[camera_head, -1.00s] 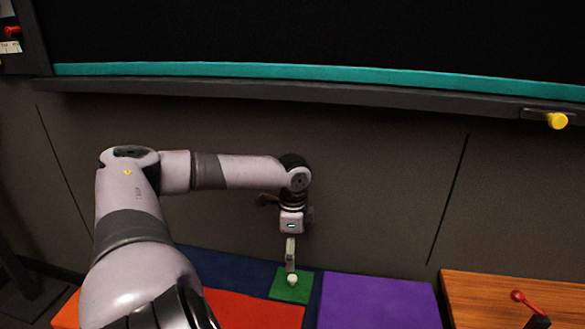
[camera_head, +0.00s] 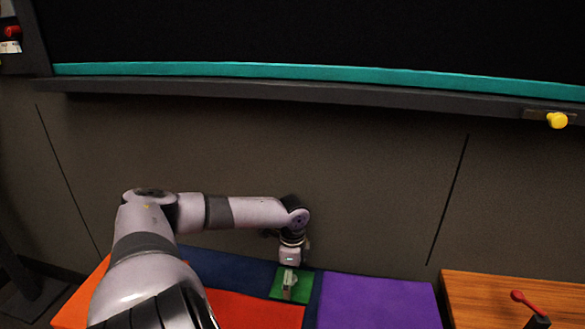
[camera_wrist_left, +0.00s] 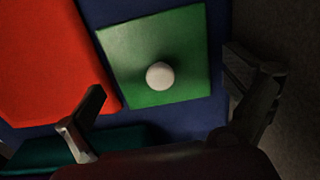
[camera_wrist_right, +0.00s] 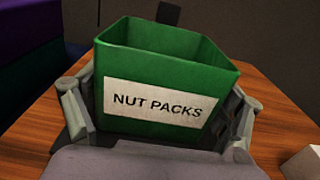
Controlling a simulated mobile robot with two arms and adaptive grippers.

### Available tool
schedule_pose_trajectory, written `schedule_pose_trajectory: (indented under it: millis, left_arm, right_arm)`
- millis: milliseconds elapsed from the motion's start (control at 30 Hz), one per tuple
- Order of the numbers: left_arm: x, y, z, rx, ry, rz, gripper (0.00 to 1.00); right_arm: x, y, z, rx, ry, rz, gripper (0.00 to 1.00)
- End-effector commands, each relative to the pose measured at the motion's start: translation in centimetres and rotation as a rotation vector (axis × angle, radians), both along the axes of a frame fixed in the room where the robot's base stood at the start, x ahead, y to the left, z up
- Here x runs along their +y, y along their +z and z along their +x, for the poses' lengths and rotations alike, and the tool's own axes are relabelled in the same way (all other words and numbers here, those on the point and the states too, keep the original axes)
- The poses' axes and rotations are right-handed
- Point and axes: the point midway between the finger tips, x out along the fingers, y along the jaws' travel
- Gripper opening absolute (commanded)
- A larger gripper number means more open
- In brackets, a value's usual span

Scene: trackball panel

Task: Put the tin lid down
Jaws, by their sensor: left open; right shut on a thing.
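No tin lid can be made out in any view. My left gripper (camera_head: 288,283) points down over the green square pad (camera_head: 276,291). In the left wrist view its two fingers are spread wide, with a white ball (camera_wrist_left: 160,76) on the green pad (camera_wrist_left: 125,48) between them, and nothing is held. My right gripper (camera_wrist_right: 158,108) shows only in its wrist view, with its fingers on either side of a green open-topped bin (camera_wrist_right: 150,38) labelled NUT PACKS.
A red pad (camera_head: 255,309) and a purple pad (camera_head: 378,302) flank the green one. A dark wall with a ledge (camera_head: 300,89) and a yellow knob (camera_head: 557,120) rises behind.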

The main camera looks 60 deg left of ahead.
Motion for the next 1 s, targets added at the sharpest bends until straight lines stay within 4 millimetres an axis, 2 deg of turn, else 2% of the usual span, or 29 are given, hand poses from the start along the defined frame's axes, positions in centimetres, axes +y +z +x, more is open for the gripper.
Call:
schedule_pose_trajectory:
  millis: [100, 367, 1000]
  left_arm:
    - [-0.01, -1.0, 0.05, -0.001, 0.0, 0.0, 1.0]
    - [0.01, -1.14, 0.04, -0.002, 0.0, 0.001, 0.99]
    - [0.01, -1.13, 0.03, -0.001, 0.0, 0.001, 0.56]
  right_arm:
    - [0.01, 0.02, 0.0, 0.0, 0.0, 0.0, 0.55]
    - [0.01, 0.01, 0.0, 0.0, 0.0, 0.0, 0.55]
    - [0.0, 0.01, 0.0, 0.0, 0.0, 0.0, 0.55]
